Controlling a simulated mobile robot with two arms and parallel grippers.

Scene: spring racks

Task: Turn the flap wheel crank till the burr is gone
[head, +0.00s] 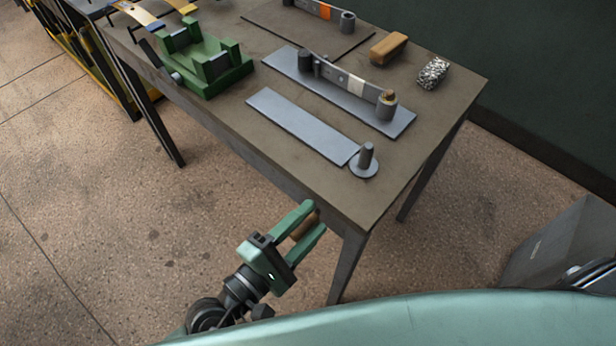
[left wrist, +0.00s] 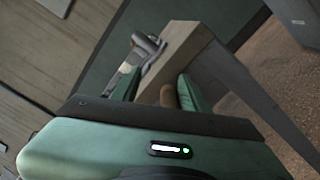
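My left gripper (head: 312,222) is beside the table's near corner, at or just below the tabletop's edge. Its green fingers are apart, with a brown, rounded, handle-like piece (head: 303,226) between them. In the left wrist view this brown piece (left wrist: 168,96) lies close to the right finger, with a gap to the left one. What it joins onto is hidden, and I cannot make out a crank arm. A grey disc with an upright post (head: 365,160) stands at the end of a flat grey plate (head: 300,125). No burr can be made out. My right gripper is out of view.
On the table (head: 440,120) are a second plate (head: 395,118) bearing a bar between posts, a green fixture (head: 205,65), a wooden block (head: 388,48) and a speckled cylinder (head: 433,73). A grey box (head: 560,245) stands at right. Floor left of my gripper is clear.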

